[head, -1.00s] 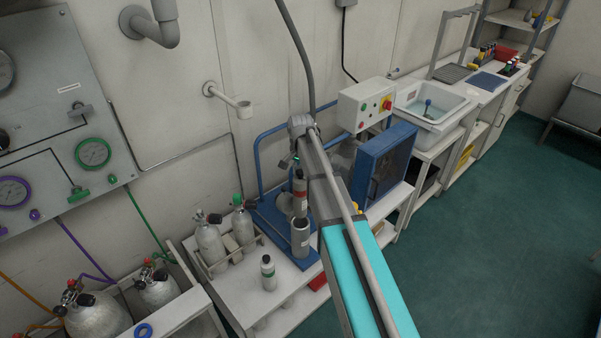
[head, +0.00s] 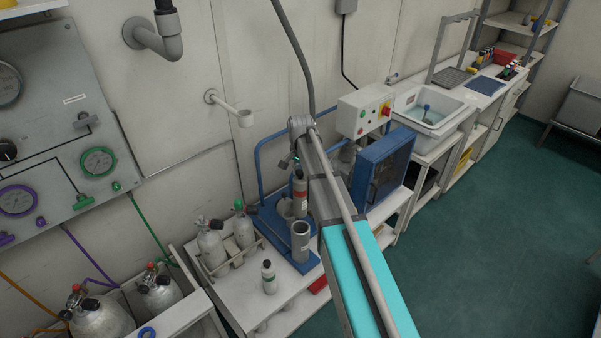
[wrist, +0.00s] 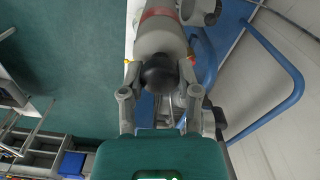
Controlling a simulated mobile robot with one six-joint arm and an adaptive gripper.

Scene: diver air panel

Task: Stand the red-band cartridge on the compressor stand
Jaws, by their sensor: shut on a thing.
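The red-band cartridge (head: 300,190) is a grey cylinder with a red band and a black top. My gripper (head: 296,162) is shut on its top end, and the cartridge hangs about upright. In the wrist view my gripper (wrist: 159,92) has its fingers on both sides of the black knob, and the cartridge body (wrist: 158,38) extends beyond. The compressor stand (head: 306,264) is a blue base on the bench, carrying a grey open-topped cylinder (head: 300,240). In the head view the cartridge appears above and behind that cylinder. I cannot tell whether its bottom touches anything.
A green-band cartridge (head: 269,277) stands on the white bench left of the stand. Grey bottles (head: 211,245) sit in a rack behind it. A blue tubular frame (head: 262,190) and a blue box (head: 382,170) flank the stand. A control box (head: 364,110) is above.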

